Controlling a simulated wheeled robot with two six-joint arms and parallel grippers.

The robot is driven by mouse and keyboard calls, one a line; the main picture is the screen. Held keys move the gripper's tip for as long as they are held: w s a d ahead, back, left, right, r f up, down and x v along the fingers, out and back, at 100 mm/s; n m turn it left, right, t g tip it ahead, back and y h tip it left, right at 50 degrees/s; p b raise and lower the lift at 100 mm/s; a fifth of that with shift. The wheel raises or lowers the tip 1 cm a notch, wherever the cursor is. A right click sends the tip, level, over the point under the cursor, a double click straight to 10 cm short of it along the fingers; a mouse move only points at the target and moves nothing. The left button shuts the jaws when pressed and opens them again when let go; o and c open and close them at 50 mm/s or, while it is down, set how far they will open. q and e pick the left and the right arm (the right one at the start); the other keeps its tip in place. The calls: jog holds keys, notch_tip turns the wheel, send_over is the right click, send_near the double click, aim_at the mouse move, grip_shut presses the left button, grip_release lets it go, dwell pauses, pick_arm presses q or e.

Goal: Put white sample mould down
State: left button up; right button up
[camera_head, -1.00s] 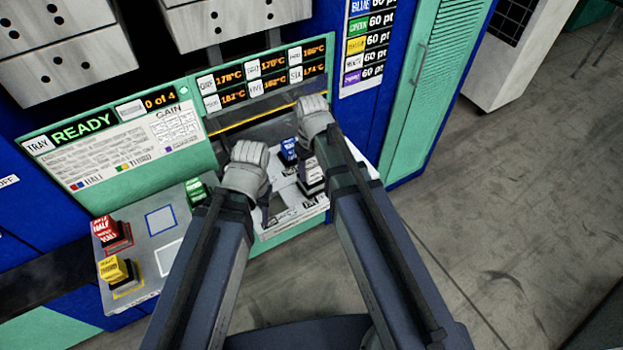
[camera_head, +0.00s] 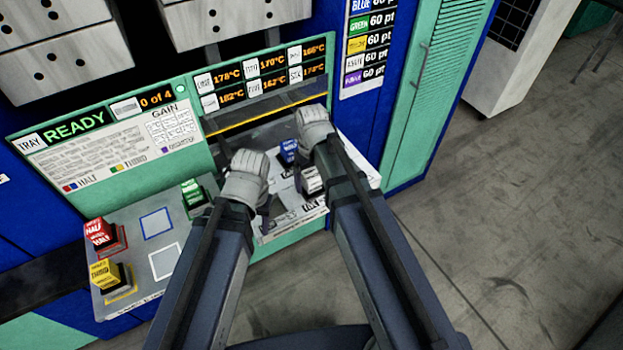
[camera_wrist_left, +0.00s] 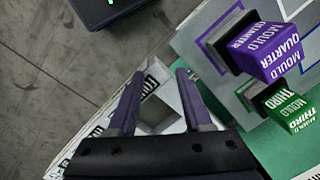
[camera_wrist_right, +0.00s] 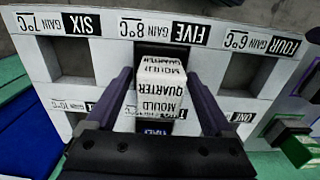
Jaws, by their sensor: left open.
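The white sample mould (camera_head: 311,182), marked QUARTER, is between the fingers of my right gripper (camera_wrist_right: 158,78). It stands upright at the tray place labelled FIVE; whether it is fully seated I cannot tell. The grey-white tray (camera_wrist_right: 205,35) has several square openings; those by SIX and FOUR are empty. A blue mould (camera_head: 288,150) stands in the tray behind the white one. My left gripper (camera_wrist_left: 160,75) is open and empty above the tray's left side.
On the shelf (camera_head: 135,225) at left stand a red mould (camera_head: 100,233), a yellow mould (camera_head: 106,274) and a green mould (camera_head: 193,192). A purple mould (camera_wrist_left: 268,48) shows in the left wrist view. The blue and white outlined shelf squares are empty. The press panel rises behind the tray.

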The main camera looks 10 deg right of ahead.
pick_arm(q)
jog(key=shift+r, duration=0.15)
pick_arm(e)
jog(key=shift+r, duration=0.15)
notch_tip(320, 180, up, 12)
jog(key=p, duration=1.2)
pick_arm(q)
notch_tip(320, 180, up, 12)
pick_arm(e)
jog(key=s+a+h, duration=0.1)
jog(key=s+a, duration=0.3)
jog(key=s, duration=0.8)
jog(key=shift+a, duration=0.2)
